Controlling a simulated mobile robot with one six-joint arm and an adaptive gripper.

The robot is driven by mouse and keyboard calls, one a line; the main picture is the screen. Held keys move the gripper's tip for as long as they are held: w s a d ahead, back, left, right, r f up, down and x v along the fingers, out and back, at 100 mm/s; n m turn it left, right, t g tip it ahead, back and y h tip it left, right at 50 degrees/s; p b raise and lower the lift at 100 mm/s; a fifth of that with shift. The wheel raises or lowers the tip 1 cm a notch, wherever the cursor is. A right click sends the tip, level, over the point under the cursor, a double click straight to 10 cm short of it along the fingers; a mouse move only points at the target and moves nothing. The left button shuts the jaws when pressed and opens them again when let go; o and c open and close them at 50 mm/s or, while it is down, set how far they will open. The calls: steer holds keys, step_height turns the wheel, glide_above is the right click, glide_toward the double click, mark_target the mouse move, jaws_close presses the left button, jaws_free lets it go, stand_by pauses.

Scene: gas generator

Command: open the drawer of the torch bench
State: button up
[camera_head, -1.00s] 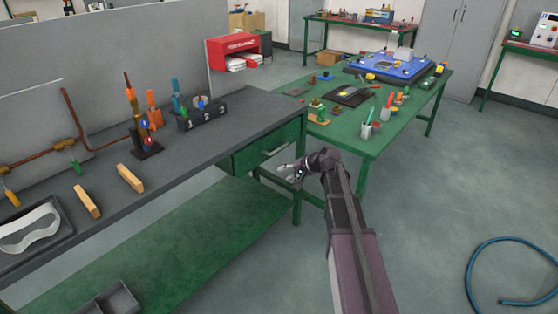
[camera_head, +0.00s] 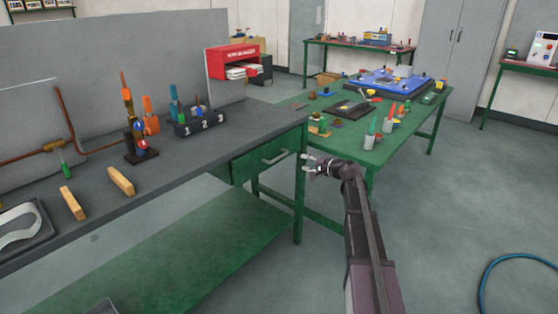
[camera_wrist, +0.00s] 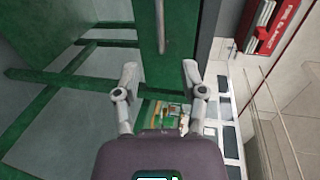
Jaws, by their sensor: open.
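The torch bench (camera_head: 225,132) has a dark grey top and green legs and stands at the left. Its green drawer (camera_head: 245,167) is under the right end of the top, with a pale bar handle (camera_head: 276,156); it looks closed. My gripper (camera_head: 307,166) is open and empty, just right of the bench's front leg and apart from the handle. In the wrist view, the drawer front (camera_wrist: 181,30) and its handle (camera_wrist: 160,28) lie beyond my open fingers (camera_wrist: 160,78). The handle is roughly in line with the gap between them.
A green table (camera_head: 395,140) with a blue tray, a dark plate and cups stands behind my arm. The bench top carries a numbered dark holder (camera_head: 203,124), a torch stand (camera_head: 139,155) and wooden blocks (camera_head: 121,181). A blue hose (camera_head: 490,275) lies on the open floor at right.

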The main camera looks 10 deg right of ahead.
mark_target(279, 158)
steer(key=shift+w, duration=0.1)
steer(key=b+x, duration=0.3)
steer(key=x, duration=1)
steer(key=shift+w+a+f, duration=0.15)
steer(key=shift+w+a, duration=0.05)
steer(key=shift+a, duration=0.15)
steer(key=shift+c, duration=0.2)
jaws_close()
